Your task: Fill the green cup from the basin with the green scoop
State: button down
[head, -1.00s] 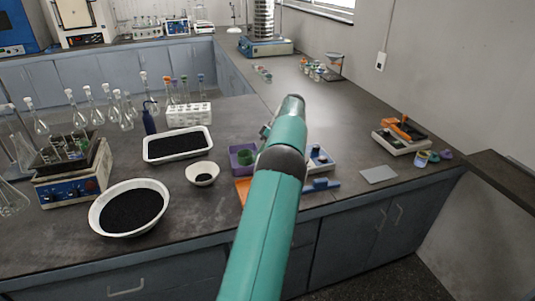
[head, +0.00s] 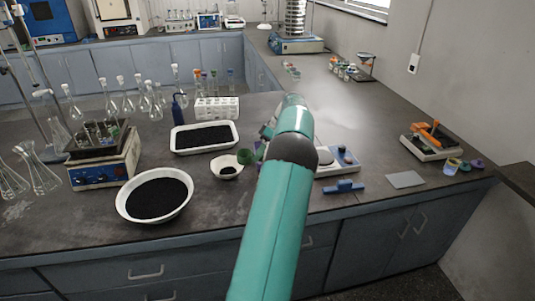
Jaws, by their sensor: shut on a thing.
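A green cup-shaped piece (head: 245,156), which I take for the green scoop, shows just left of my arm, at the right rim of a small white bowl (head: 224,173). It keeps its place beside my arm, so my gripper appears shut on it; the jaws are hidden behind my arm. The round white basin (head: 127,207) holds black grains and stands at the front left. A small green piece (head: 464,168) lies among small coloured cups at the far right; I cannot tell whether it is the green cup.
A white tray (head: 176,148) of black grains lies behind the bowl. A white tube rack (head: 216,108), a blue bottle (head: 179,107) and several flasks stand behind. A blue block (head: 344,187) and a grey plate (head: 405,180) lie to the right of my arm.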

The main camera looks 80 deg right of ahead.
jog(key=shift+w+a+f+n+g+y, duration=0.4)
jog(key=shift+w+a+n, duration=1.3)
jog(key=shift+w, duration=6.05)
jog(key=shift+w+a+f+n+g+y, duration=0.1)
jog(key=shift+w+a+n+g+y, duration=0.4)
jog(key=shift+w+a, duration=4.85)
jog(key=shift+w+d+f+n+t+h, duration=0.1)
jog(key=shift+w+f+n+t+h, duration=0.75)
jog(key=shift+h, duration=2.2)
jog(key=shift+w+a+f+n+t+h, duration=0.1)
jog(key=shift+w+f+n+t+h, duration=0.3)
jog(key=shift+n+t+h, duration=1.8)
jog(key=shift+w+d+f+m+t+h, duration=0.15)
jog(key=shift+w+f+t+h, duration=0.45)
jog(key=shift+h, duration=3.25)
